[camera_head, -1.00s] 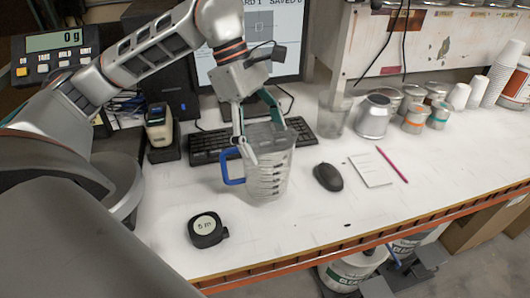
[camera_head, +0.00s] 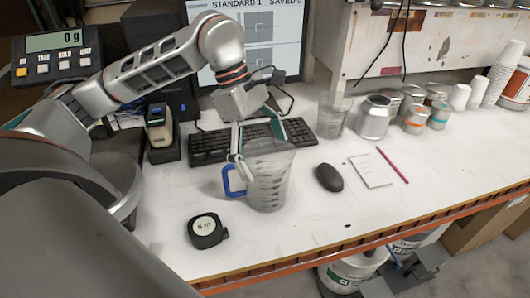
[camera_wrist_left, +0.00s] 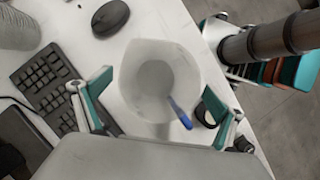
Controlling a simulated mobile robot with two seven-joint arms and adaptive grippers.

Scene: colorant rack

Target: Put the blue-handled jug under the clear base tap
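The clear jug (camera_head: 268,182) with measuring marks and a blue handle (camera_head: 234,181) is upright over the white bench, near its front-middle. Whether its base touches the bench is hard to tell. The clear base tap cannot be made out.
A black tape measure (camera_head: 205,231) and a mouse (camera_head: 329,177) flank the jug. A keyboard (camera_head: 210,146) lies behind. A clear container (camera_head: 332,115), a metal can (camera_head: 374,117) and small tins stand at the back. Bench space in front of the jug is free.

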